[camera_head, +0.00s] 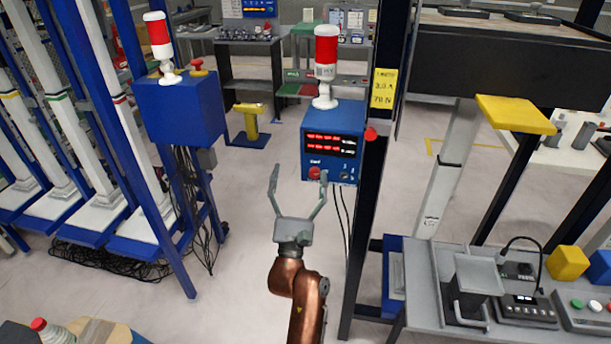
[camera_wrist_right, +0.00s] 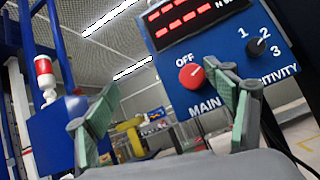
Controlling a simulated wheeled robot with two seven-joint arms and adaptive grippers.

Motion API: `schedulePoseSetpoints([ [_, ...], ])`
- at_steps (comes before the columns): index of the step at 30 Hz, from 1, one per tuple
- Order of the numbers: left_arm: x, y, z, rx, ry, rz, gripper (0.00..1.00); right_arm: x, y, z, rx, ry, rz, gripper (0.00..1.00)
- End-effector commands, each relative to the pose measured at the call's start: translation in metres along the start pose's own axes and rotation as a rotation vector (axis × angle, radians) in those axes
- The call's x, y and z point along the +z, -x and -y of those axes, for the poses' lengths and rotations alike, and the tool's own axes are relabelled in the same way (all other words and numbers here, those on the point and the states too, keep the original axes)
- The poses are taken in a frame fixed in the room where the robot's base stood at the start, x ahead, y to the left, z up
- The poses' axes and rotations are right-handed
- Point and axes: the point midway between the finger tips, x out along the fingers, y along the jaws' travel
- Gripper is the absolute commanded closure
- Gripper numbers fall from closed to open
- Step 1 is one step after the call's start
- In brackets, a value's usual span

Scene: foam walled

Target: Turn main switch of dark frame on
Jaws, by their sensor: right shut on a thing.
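The main switch is a red round knob (camera_head: 314,173) at the lower left of the blue control box (camera_head: 334,118) on the dark frame (camera_head: 369,205). In the wrist view the red knob (camera_wrist_right: 191,76) sits between the words OFF and MAIN; its exact turn is hard to read. My right gripper (camera_head: 298,176) is below and in front of the box, its two fingers spread wide. The right finger's tip overlaps the knob's edge in the head view; contact is unclear. The left finger is well away from it. I see nothing held between the fingers. My left gripper is not in view.
A black selector (camera_wrist_right: 257,46) marked 1, 2, 3 is right of the switch. A red button (camera_head: 371,134) sticks out at the box's right side. A second blue box (camera_head: 180,108) hangs on a blue frame at left. Cables hang below the near box.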

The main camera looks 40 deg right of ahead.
Motion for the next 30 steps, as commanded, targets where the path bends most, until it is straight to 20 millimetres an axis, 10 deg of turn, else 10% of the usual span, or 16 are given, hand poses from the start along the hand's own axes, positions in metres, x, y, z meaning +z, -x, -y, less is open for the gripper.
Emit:
schedulePoseSetpoints([
  [8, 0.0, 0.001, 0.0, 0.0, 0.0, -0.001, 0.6, 0.013, 0.002, -0.021, 0.031, -0.028, 0.019, 0.47],
  [9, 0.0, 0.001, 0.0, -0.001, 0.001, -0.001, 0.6, 0.013, 0.002, -0.021, 0.031, -0.029, 0.019, 0.24],
  [30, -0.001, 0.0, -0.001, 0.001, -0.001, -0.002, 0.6, 0.004, -0.001, -0.001, 0.015, -0.009, 0.017, 0.62],
])
